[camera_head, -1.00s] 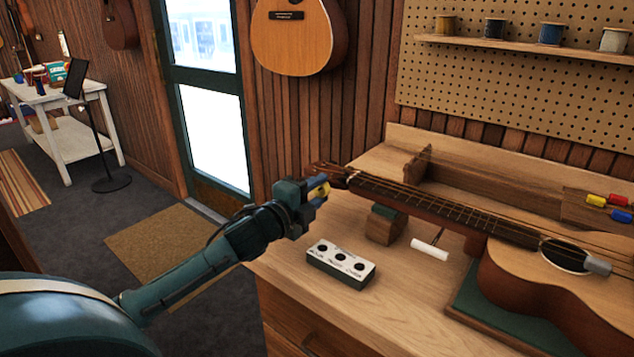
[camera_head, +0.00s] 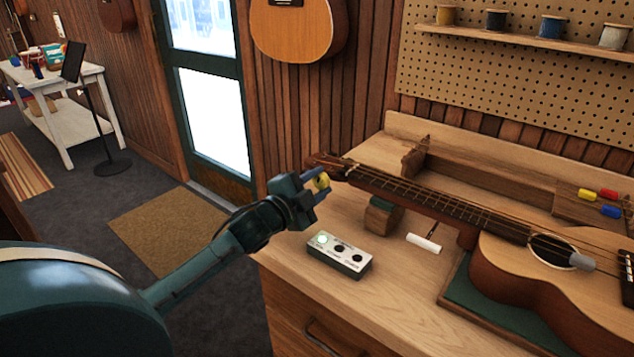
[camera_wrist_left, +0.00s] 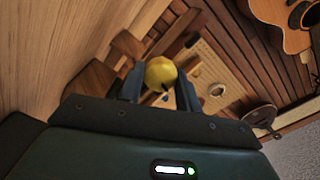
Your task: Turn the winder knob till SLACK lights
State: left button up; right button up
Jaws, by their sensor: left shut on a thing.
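My left gripper (camera_head: 323,185) is shut on the yellow winder knob (camera_head: 321,181) at the headstock end of the ukulele (camera_head: 440,207). In the left wrist view the knob (camera_wrist_left: 160,73) sits between the two blue-grey fingers. A pale indicator box (camera_head: 339,258) with three round lamps lies on the bench, below and right of the gripper. Its left lamp (camera_head: 322,239) glows pale; the middle and right lamps are dark. The lamp labels are too small to read. My right gripper is not in view.
Red, yellow and blue items (camera_head: 608,195) lie at the far right.

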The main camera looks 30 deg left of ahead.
pick_arm(q)
jog(key=o, duration=0.7)
jog(key=shift+s, duration=0.1)
jog(key=s, duration=0.8)
jog(key=s+a+b, duration=0.1)
jog(key=s, duration=0.4)
